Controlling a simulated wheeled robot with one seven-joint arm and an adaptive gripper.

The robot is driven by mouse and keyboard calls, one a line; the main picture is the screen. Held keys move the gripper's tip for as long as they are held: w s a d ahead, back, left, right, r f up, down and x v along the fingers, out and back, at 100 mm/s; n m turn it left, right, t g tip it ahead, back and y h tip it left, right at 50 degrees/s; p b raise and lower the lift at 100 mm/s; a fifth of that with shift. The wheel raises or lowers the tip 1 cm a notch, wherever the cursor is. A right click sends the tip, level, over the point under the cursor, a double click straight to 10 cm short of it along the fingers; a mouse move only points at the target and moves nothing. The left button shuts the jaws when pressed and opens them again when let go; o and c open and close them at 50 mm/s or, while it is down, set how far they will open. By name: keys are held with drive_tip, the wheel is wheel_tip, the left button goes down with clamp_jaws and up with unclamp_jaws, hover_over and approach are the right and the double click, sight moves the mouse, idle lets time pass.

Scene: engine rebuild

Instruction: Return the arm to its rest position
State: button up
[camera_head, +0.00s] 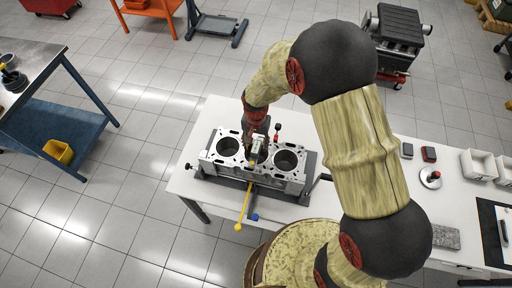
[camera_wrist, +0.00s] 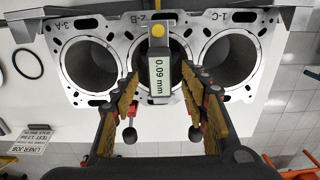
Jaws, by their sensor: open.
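My arm (camera_head: 360,150) reaches from the lower right over the white workbench and bends down to the engine block (camera_head: 215,155). My gripper (camera_head: 257,140) is above the block's middle, pointing down. In the wrist view my gripper (camera_wrist: 159,88) is open, its two fingers spread to either side of a gauge (camera_wrist: 158,70) reading 0.09 mm. The gauge stands at the middle bore, marked 2-B, and clear gaps show between it and the fingers. Bores 3-A (camera_wrist: 90,25) and 1-C (camera_wrist: 228,28) lie to its left and right.
A yellow-ended rod (camera_head: 243,210) and a blue-tipped part stick out at the block's front. A blue-legged table (camera_head: 60,125) stands left. Tiled floor between is clear.

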wheel_tip(320, 180, up, 8)
idle(0.5)
drive_tip(key=s+d+r+n+t+b, duration=0.2)
drive_tip(key=s+d+r+b, duration=0.2)
drive_tip(key=s+d+b, duration=0.3)
drive_tip(key=s+d+r+n+t+b, duration=0.2)
drive_tip(key=s+d+b, duration=0.5)
drive_tip(key=s+b, duration=0.5)
wheel_tip(320, 180, up, 2)
drive_tip(key=shift+s+d+r+t, duration=0.2)
drive_tip(key=shift+s+t, duration=0.3)
drive_tip(key=shift+t, duration=0.3)
idle(1.6)
